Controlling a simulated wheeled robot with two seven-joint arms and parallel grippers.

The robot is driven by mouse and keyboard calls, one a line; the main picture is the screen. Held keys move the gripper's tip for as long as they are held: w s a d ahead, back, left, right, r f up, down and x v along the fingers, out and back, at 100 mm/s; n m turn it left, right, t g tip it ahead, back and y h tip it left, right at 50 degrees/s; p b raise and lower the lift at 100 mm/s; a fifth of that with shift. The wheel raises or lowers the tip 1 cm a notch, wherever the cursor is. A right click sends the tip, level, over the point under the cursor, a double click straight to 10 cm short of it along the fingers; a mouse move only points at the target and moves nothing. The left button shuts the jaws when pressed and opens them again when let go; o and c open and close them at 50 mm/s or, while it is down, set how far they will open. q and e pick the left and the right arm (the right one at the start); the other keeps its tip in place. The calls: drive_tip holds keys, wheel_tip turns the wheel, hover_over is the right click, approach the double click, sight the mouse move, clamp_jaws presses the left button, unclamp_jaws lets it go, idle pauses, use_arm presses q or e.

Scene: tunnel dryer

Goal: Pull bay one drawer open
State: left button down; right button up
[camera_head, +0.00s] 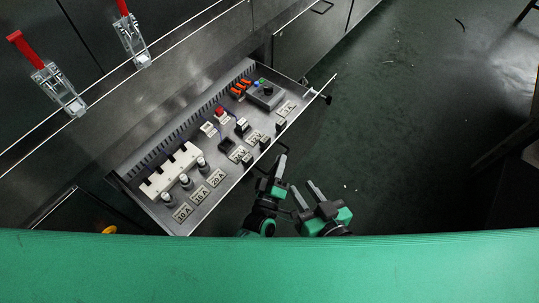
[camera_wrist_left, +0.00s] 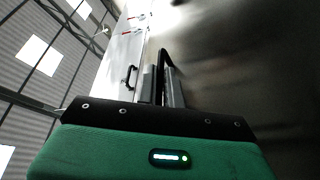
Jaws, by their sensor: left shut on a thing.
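The drawer (camera_head: 236,178) is pulled well out of the grey cabinet, and its electrical parts show from above. My left gripper (camera_head: 281,160) is at the middle of the drawer's front, just outside its front edge. It is shut on the drawer handle, whose black bar (camera_wrist_left: 163,58) shows by the fingers in the left wrist view. The head view hides most of the handle behind the front edge. My right gripper (camera_head: 306,188) is empty, its fingers apart, lower right of the left one, clear of the drawer.
Inside the drawer are a white block (camera_head: 172,172), fuses, labels and a grey box with a black knob (camera_head: 266,92). Two red-handled clamps (camera_head: 58,86) (camera_head: 133,40) are on the cabinet above. Another handled front (camera_head: 305,45) stands beyond. Dark green floor (camera_head: 410,110) is clear at right.

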use_arm(q)
drive_tip(key=shift+s+d, duration=0.2)
drive_tip(key=shift+d, duration=0.05)
use_arm(e)
drive_tip(key=shift+s+f, duration=0.1)
use_arm(q)
drive_tip(key=c, duration=1.5)
unclamp_jaws()
drive_tip(key=shift+c, duration=0.2)
